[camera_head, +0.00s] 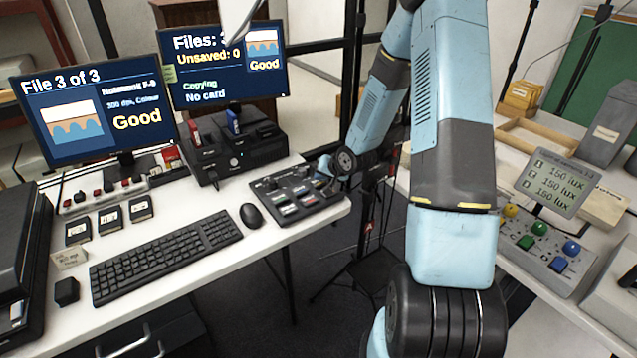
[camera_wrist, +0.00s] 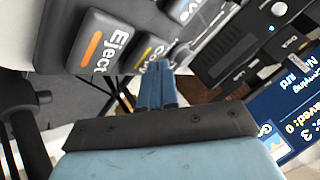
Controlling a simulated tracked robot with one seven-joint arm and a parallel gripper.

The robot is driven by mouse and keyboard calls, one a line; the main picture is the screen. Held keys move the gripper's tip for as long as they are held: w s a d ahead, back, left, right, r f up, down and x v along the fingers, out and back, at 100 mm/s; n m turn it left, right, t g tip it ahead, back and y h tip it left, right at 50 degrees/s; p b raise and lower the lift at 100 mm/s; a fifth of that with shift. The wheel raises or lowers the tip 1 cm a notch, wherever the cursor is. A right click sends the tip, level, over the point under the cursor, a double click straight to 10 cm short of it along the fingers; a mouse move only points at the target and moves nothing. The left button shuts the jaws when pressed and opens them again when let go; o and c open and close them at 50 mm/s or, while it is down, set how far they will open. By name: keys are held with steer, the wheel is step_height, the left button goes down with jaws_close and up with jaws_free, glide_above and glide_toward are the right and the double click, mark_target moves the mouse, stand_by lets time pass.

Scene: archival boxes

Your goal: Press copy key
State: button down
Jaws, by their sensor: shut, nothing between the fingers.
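The key panel (camera_head: 318,203) is a dark box at the right end of the left desk, with several labelled keys. In the wrist view, the copy key (camera_wrist: 148,52) is dark with a yellow stripe and a partly covered label. The eject key (camera_wrist: 98,42), with an orange stripe, is beside it. My gripper (camera_wrist: 160,72) is shut and empty, its blue fingertips over the copy key's label. They look at or very near the key; I cannot tell if it is pressed down. In the head view, my gripper (camera_head: 326,166) is small at the panel's far right. The right monitor (camera_head: 226,66) reads "Copying" and "No card".
The left monitor (camera_head: 98,103) reads "File 3 of 3". A black card-reader unit (camera_head: 236,156), mouse (camera_head: 251,215) and keyboard (camera_head: 166,256) stand near the panel. A light-control box (camera_head: 541,246) is on the right table. A floor gap separates the tables.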

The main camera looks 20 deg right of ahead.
mark_target(321, 183)
steer(key=shift+r, duration=0.6)
steer(key=shift+r, duration=2.5)
steer(key=shift+d+r, duration=0.1)
